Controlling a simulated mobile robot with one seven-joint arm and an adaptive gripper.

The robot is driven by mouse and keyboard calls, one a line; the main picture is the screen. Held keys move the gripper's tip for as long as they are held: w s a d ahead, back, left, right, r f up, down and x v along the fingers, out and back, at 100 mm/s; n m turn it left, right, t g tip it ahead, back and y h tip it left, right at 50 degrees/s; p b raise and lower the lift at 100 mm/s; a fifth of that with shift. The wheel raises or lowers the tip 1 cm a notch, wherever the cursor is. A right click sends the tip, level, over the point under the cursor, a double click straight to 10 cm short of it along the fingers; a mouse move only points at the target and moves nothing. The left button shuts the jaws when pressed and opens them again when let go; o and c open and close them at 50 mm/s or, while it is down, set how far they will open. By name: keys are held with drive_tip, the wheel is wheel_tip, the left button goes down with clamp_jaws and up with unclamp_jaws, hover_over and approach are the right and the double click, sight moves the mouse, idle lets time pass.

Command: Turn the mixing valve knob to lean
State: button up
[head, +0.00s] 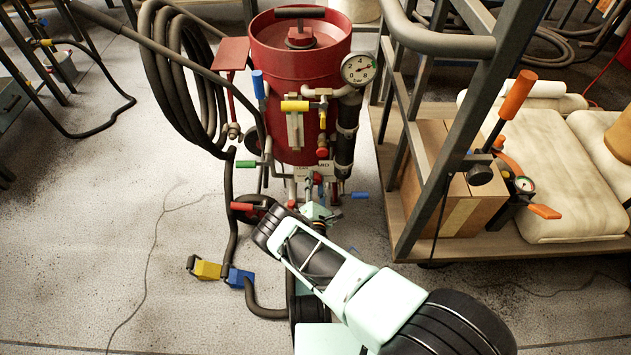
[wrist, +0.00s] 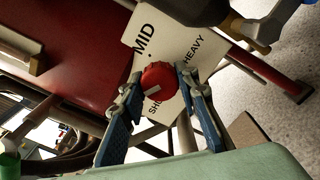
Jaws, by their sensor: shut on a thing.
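The mixing valve knob (wrist: 159,76) is round and red with a pale mark on its lower part. It sits in front of a white label plate (wrist: 160,35) on which I read MID and HEAVY; a third word starting SH is partly covered. I do not see the word lean. My gripper (wrist: 161,84) has its two blue-padded fingers on either side of the knob, shut on it. In the head view, my gripper (head: 319,211) is low in front of the red blast pot (head: 285,130), and my arm and nearby fittings make the knob hard to pick out.
Coloured valve handles stand close by: green (head: 247,164), red (head: 242,206) and blue (head: 361,195). Coiled hose (head: 178,80) hangs left of the pot. A cart (head: 390,205) with a metal frame stands at right. The floor at left is mostly clear.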

drive_tip(key=shift+w+r, duration=0.15)
drive_tip(key=o, duration=1.2)
drive_tip(key=shift+c, duration=0.2)
drive_tip(key=s, duration=0.7)
drive_tip(key=shift+s, duration=0.35)
